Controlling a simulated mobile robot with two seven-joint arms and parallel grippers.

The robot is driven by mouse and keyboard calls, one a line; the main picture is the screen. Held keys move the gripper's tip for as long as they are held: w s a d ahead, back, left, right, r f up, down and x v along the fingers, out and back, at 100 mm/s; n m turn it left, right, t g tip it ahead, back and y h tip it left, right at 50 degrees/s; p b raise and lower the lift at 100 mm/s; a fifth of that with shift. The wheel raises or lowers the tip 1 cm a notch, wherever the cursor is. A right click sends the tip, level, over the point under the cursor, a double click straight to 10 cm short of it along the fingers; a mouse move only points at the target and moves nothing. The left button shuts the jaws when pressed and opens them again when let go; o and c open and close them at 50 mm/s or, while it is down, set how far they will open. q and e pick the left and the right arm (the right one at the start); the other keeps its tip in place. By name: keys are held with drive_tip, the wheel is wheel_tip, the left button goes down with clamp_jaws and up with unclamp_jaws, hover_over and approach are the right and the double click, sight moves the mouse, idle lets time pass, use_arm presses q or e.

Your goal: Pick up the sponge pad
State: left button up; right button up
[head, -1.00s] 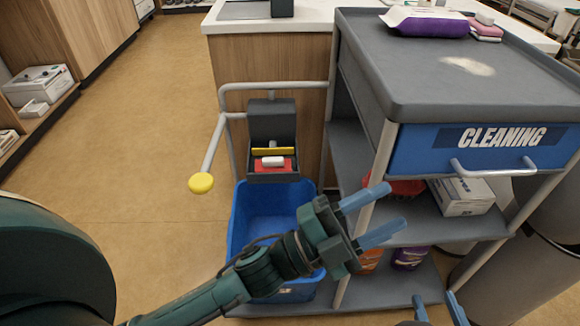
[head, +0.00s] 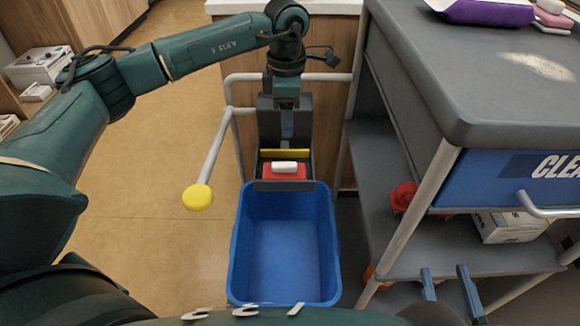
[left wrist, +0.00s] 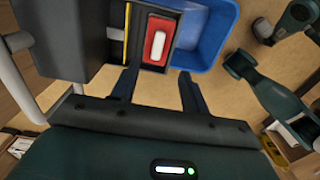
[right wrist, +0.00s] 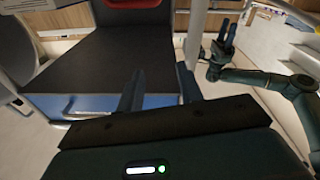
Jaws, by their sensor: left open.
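A white block (head: 284,167) lies on a red pad (head: 284,175) in the grey wringer tray at the back of the blue bucket; I cannot tell which of the two is the sponge pad. In the left wrist view the white block (left wrist: 157,46) and red pad (left wrist: 150,62) show just beyond the fingertips, roughly between them. My left gripper (head: 287,138) is open and empty, pointing down above the wringer, apart from the pad. My right gripper (head: 449,272) is open and empty beside the cart's lower shelves.
The blue bucket (head: 285,255) is empty. The grey wringer frame (head: 257,175), a yellow bar (head: 285,153) and a yellow-knobbed handle (head: 197,197) are close by. The cleaning cart (head: 480,90) stands at right, with a purple pack (head: 487,12) and pink pads (head: 552,20) on top.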

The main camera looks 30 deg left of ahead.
use_arm(q)
drive_tip(key=b, duration=0.2)
hover_over(284, 164)
drive_tip(key=f, duration=0.7)
drive_tip(key=shift+w+d+f, duration=0.1)
drive_tip(key=shift+d+f, duration=0.15)
drive_tip(key=shift+f, duration=0.45)
drive_tip(key=f, duration=0.1)
drive_tip(key=f+b, duration=0.2)
drive_tip(key=shift+a+f, duration=0.25)
drive_tip(key=shift+f, duration=0.45)
drive_tip(key=shift+c, duration=1.7)
drive_tip(key=c, duration=0.6)
clamp_jaws()
use_arm(e)
drive_tip(key=shift+a+f+m+t+y, duration=0.2)
drive_tip(key=shift+a+m+t+y, duration=0.1)
drive_tip(key=shift+a+y, duration=0.2)
